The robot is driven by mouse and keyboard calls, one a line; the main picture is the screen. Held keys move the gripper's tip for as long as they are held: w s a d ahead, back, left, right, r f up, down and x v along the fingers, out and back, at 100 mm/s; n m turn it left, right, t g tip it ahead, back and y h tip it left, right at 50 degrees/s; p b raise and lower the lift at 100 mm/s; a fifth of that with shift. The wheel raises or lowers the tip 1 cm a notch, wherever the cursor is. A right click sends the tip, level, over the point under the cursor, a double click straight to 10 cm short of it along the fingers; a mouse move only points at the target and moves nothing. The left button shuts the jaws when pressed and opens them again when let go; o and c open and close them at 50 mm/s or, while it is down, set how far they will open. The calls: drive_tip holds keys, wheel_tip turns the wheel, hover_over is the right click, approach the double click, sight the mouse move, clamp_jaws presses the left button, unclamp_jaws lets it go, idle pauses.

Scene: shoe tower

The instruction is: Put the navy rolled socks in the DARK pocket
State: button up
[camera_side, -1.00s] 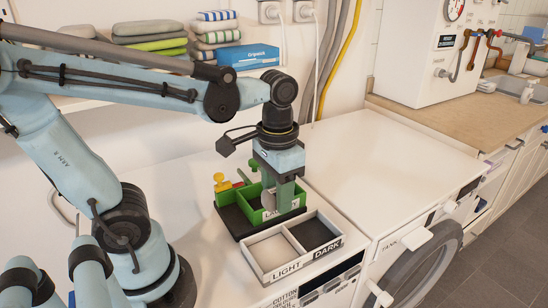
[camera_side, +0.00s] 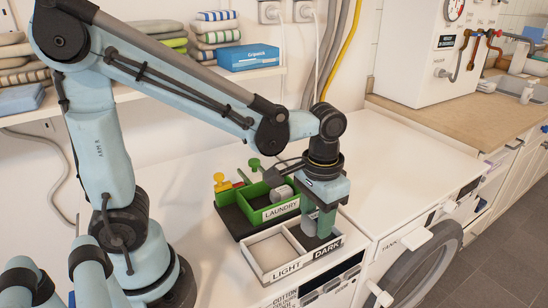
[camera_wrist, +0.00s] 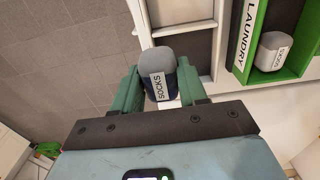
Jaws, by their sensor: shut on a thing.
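My gripper (camera_side: 318,230) is shut on the navy rolled socks, low over the dark pocket (camera_side: 298,238) of the white two-part tray. In the wrist view, the navy rolled socks (camera_wrist: 159,85) sit between the green fingers, with a grey top, a navy lower part and a SOCKS label. My gripper (camera_wrist: 158,90) covers their sides. I cannot tell whether they touch the pocket floor. The light pocket (camera_side: 270,250) is to the left and looks empty.
The green laundry box (camera_side: 281,209) stands just behind the tray and holds grey rolled socks (camera_side: 283,193). Yellow and green knobs stand at its back. White machine top lies clear to the right. A blue carton (camera_side: 248,57) is on the shelf.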

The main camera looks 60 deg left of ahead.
sight(314, 212)
drive_tip(key=w+a+f, duration=0.1)
drive_tip(key=a, duration=0.1)
drive_tip(key=w+a+f, duration=0.1)
drive_tip(key=a+f, duration=0.1)
drive_tip(key=shift+w, duration=0.4)
drive_tip(key=shift+d+f, duration=0.1)
drive_tip(key=shift+f, duration=1.8)
drive_tip(key=o, duration=1)
drive_tip(key=shift+f, duration=0.15)
drive_tip(key=shift+o, duration=0.2)
wheel_tip(314, 212, up, 12)
drive_tip(key=shift+s+a+t, duration=0.5)
drive_tip(key=shift+s+t, duration=0.35)
drive_tip(key=shift+t, duration=0.35)
drive_tip(key=shift+s+a+t, duration=0.5)
drive_tip(key=shift+s+t, duration=0.35)
drive_tip(key=shift+t, duration=0.35)
drive_tip(key=shift+s+a+t, duration=0.5)
drive_tip(key=shift+s+t, duration=0.35)
drive_tip(key=shift+t, duration=0.35)
